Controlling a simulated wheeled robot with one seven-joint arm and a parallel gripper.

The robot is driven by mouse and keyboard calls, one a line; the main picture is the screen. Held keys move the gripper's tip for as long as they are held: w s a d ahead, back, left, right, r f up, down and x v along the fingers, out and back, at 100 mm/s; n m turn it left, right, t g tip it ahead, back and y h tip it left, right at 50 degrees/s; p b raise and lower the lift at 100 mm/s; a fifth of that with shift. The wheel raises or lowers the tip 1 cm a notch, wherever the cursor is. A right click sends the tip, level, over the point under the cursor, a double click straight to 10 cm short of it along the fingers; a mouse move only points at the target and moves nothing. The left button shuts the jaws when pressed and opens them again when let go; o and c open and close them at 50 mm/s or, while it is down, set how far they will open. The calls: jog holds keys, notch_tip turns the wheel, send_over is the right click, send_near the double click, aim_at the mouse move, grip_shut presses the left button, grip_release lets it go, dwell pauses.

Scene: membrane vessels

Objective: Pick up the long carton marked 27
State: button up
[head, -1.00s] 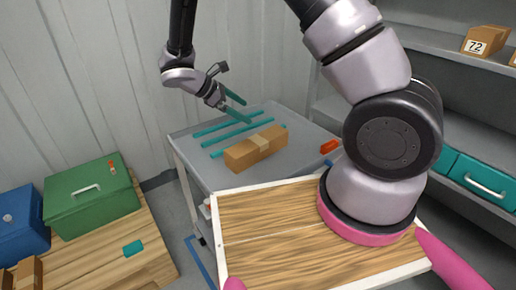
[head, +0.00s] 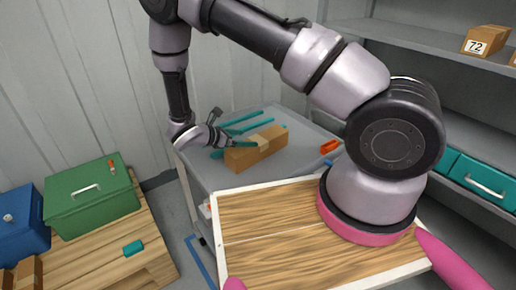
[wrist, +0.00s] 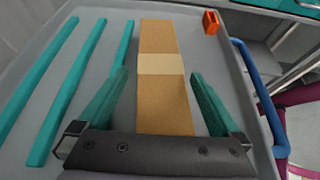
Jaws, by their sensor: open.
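A long brown carton (head: 266,147) with a paler tape band lies on the grey cart top. I cannot read a 27 on it in these views. In the wrist view the carton (wrist: 160,95) runs away from me between the two teal fingers of my gripper (wrist: 160,74). The fingers are open, one on each side of the carton, with a visible gap on the right; its near end is hidden behind the gripper's dark palm. In the head view my gripper (head: 246,137) is at the carton's left end. Whether the fingers are down beside it or still above it, I cannot tell.
Teal bars (wrist: 72,100) lie on the cart left of the carton, the nearest close to the left finger. An orange block (wrist: 211,22) sits at the far right. A blue rail (wrist: 258,90) edges the cart. A carton marked 72 (head: 484,41) stands on the shelf.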

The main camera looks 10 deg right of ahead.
aim_at(257, 140)
jog(key=x, duration=0.5)
jog(key=shift+s+f, duration=0.1)
jog(key=shift+f, duration=0.15)
jog(key=c, duration=1.4)
jog(key=shift+r, duration=0.1)
